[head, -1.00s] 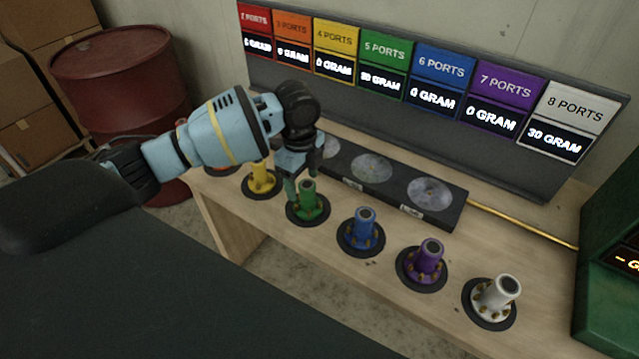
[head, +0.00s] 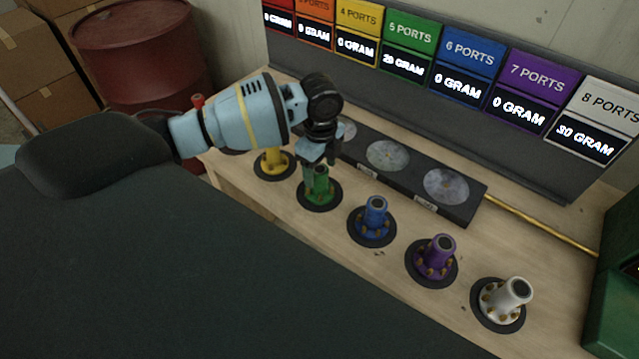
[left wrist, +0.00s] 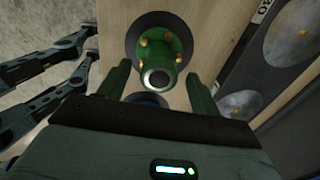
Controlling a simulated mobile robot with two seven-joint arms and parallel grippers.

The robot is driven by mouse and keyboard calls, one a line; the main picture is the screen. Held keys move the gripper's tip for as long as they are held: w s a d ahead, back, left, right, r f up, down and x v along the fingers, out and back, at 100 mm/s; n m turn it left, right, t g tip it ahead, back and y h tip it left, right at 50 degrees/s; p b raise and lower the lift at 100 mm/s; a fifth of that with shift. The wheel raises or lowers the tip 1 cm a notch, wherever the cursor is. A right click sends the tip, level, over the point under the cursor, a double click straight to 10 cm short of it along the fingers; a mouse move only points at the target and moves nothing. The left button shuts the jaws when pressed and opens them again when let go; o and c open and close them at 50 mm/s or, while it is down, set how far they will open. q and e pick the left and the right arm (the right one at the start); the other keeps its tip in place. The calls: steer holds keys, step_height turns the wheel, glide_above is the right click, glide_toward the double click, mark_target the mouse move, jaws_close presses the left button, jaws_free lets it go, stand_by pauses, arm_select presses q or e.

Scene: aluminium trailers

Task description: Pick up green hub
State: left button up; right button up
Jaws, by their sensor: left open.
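The green hub (head: 320,187) stands upright on a round black pad on the wooden bench. It also shows in the left wrist view (left wrist: 163,47), with brass bolts around its flange and an open top. My left gripper (head: 312,165) is at the hub's upper part, coming down from above. In the left wrist view the left gripper (left wrist: 158,82) is open, with one green finger on each side of the hub's top and gaps between. Part of the hub is hidden by the gripper in the head view. My right gripper is not in view.
A yellow hub (head: 274,162) and a blue hub (head: 374,217) stand on either side, close by. Purple (head: 437,254) and white (head: 507,297) hubs are further right. A black scale strip (head: 419,178) lies behind. A sign board (head: 480,105) stands at the back.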

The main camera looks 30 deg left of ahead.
arm_select(q)
steer(key=shift+f, duration=1.8)
steer(key=shift+r, duration=0.1)
jaws_close()
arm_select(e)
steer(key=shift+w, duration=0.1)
